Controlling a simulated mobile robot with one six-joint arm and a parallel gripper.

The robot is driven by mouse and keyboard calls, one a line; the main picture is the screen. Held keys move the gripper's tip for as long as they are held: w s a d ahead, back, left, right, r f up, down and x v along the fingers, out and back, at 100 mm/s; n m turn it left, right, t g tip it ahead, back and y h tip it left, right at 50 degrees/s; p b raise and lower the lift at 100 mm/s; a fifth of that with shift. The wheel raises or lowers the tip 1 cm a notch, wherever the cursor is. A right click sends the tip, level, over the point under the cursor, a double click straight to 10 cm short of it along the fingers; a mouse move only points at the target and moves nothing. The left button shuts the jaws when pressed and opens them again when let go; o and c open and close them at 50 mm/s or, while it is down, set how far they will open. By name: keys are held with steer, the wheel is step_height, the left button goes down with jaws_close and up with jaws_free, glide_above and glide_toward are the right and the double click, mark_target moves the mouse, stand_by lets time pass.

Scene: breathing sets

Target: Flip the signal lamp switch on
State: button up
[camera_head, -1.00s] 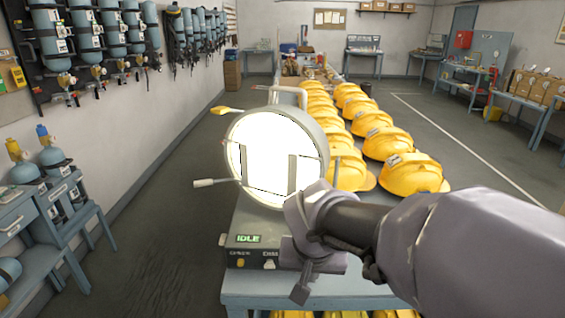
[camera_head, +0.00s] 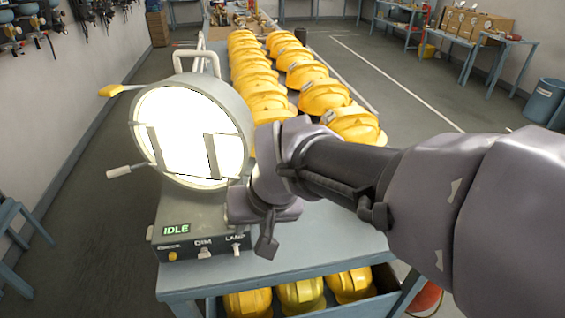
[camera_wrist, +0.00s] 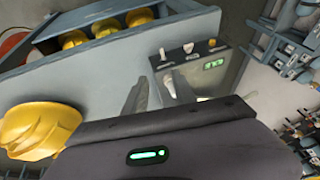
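The signal lamp (camera_head: 188,128) is a big round drum with a bright white face on a grey base. Its front panel has a green IDLE display (camera_head: 176,230), a yellow button (camera_head: 172,256), a DIM switch (camera_head: 204,252) and a LAMP switch (camera_head: 236,248) at the right end. The LAMP switch also shows in the wrist view (camera_wrist: 164,54), where the panel is upside down. Its lever position is too small to tell. My gripper (camera_wrist: 153,82) has its fingers apart and empty, pointing toward the panel's LAMP end without visible contact. In the head view my wrist is just right of the base.
The lamp stands on a blue-grey table (camera_head: 325,235) with rows of yellow helmets (camera_head: 325,95) behind it. More helmets (camera_head: 300,292) lie on a shelf below. Floor is open on the left.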

mark_target(237, 252)
steer(key=b+x, duration=0.2)
steer(key=x, duration=0.3)
steer(key=b+x, duration=0.2)
steer(key=x, duration=0.4)
steer(key=s+b+x, duration=0.1)
steer(key=b+x, duration=0.1)
steer(key=x, duration=0.4)
steer(key=shift+a+f, duration=0.15)
steer(key=shift+a, duration=0.2)
steer(key=shift+c, duration=0.2)
jaws_close()
